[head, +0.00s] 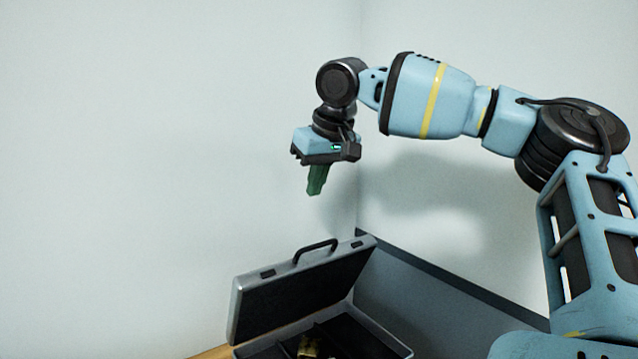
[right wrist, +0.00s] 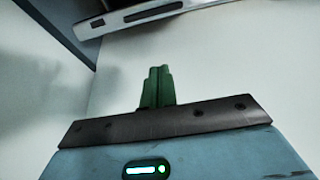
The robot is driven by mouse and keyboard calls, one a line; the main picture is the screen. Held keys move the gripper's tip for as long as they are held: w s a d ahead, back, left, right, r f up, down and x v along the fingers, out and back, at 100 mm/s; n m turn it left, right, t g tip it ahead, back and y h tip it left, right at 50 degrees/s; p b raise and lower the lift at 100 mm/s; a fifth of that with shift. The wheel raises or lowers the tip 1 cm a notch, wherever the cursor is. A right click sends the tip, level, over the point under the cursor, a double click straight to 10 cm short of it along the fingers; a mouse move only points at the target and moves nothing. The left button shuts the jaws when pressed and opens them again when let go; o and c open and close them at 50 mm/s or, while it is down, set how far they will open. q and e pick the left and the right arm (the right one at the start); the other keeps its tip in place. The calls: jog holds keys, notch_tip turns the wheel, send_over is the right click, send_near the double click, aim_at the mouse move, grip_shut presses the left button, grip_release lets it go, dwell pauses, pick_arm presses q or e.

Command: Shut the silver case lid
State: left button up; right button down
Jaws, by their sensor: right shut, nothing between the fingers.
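The silver case (head: 380,334) stands open at the bottom of the head view, with dark compartments inside. Its lid (head: 300,292) is raised and leans back, with a black handle (head: 316,250) on its top edge. My right gripper (head: 315,192) is shut and empty, pointing down, apart from the lid and above it in the picture. In the right wrist view its green fingers (right wrist: 157,85) are together. A silver edge with a dark handle, likely part of the case (right wrist: 125,15), shows at the top there. My left gripper is not in view.
A small gold-brown object (head: 309,346) lies in the case. Pale walls (head: 150,130) meet in a corner behind it. A dark grey panel (head: 430,295) runs along the right. A bit of wooden surface (head: 213,352) shows at the bottom left. The space around my right gripper looks clear.

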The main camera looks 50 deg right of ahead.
send_over(318, 244)
jog(key=w+d, duration=0.2)
jog(key=w, duration=0.2)
notch_tip(318, 244, down, 6)
jog(key=shift+s+a+f, duration=0.3)
jog(key=shift+s+f, duration=0.1)
jog(key=shift+s+a+f+p, duration=0.15)
jog(key=shift+s+f+p, duration=0.15)
jog(key=shift+s, duration=0.25)
jog(key=shift+s+a+f+p, duration=0.1)
jog(key=shift+s+f+p, duration=0.1)
jog(key=shift+s+f, duration=0.25)
jog(key=shift+s, duration=0.2)
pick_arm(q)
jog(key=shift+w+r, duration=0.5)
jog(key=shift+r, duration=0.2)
pick_arm(e)
jog(key=shift+a+f, duration=0.1)
jog(key=shift+f, duration=0.2)
jog(key=shift+s, duration=0.1)
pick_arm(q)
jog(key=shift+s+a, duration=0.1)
pick_arm(e)
jog(key=shift+f, duration=0.1)
